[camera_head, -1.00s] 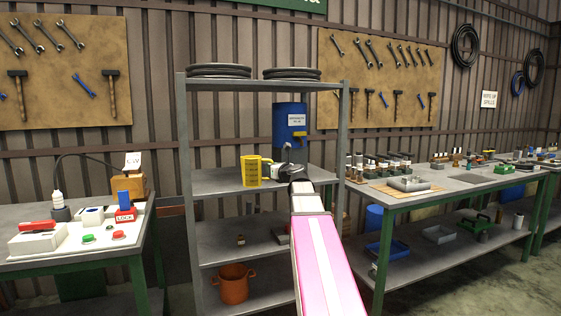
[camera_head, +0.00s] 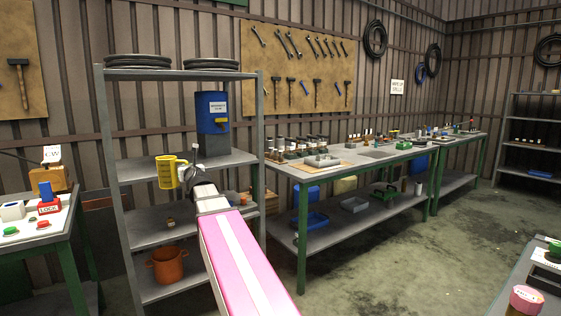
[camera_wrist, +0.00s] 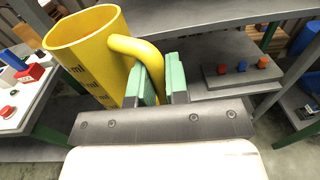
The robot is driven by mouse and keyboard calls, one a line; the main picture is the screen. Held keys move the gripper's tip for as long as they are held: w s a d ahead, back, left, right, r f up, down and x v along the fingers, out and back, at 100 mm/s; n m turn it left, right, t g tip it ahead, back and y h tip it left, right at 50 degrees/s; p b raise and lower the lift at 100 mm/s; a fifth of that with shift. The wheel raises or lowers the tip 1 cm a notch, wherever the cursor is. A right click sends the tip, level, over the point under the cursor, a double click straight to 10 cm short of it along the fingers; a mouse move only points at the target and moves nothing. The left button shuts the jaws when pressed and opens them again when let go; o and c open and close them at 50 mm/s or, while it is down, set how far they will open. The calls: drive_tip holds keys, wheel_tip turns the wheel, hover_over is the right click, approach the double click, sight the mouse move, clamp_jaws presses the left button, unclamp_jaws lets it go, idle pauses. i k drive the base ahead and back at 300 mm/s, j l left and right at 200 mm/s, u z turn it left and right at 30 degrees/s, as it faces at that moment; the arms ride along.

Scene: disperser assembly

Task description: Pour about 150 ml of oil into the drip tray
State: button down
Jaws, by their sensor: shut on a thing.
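A yellow measuring jug (camera_head: 166,172) with dark marks is in the head view, in front of the metal shelf unit. It looks about upright. My gripper (camera_head: 190,178) is shut on its handle, and the wrist view shows the green finger pads (camera_wrist: 160,82) at the handle of the jug (camera_wrist: 92,50). Its inner wall shows yellow near the rim; I cannot tell how much oil is inside. A grey tray (camera_head: 322,161) sits on the workbench. I cannot tell which is the drip tray.
A blue drum (camera_head: 212,108) with a yellow tap stands on the shelf unit (camera_head: 150,200). An orange pot (camera_head: 167,266) is low on it. Another table edge shows at bottom right. The floor (camera_head: 390,265) between is clear.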

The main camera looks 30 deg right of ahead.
sight(310, 160)
drive_tip(key=i+l+z, duration=0.1)
drive_tip(key=i+z, duration=0.5)
drive_tip(key=z, duration=0.15)
drive_tip(key=i+z, duration=0.2)
drive_tip(key=z, duration=0.15)
drive_tip(key=i+l+z, duration=0.1)
drive_tip(key=i+z, duration=0.35)
drive_tip(key=z, duration=0.2)
drive_tip(key=i+z, duration=0.2)
drive_tip(key=i, duration=0.15)
drive_tip(key=i+l+u, duration=0.1)
drive_tip(key=u, duration=0.35)
drive_tip(key=i+l+u, duration=0.1)
drive_tip(key=u, duration=0.4)
drive_tip(key=l+u, duration=0.25)
drive_tip(key=u, duration=0.2)
drive_tip(key=i, duration=0.05)
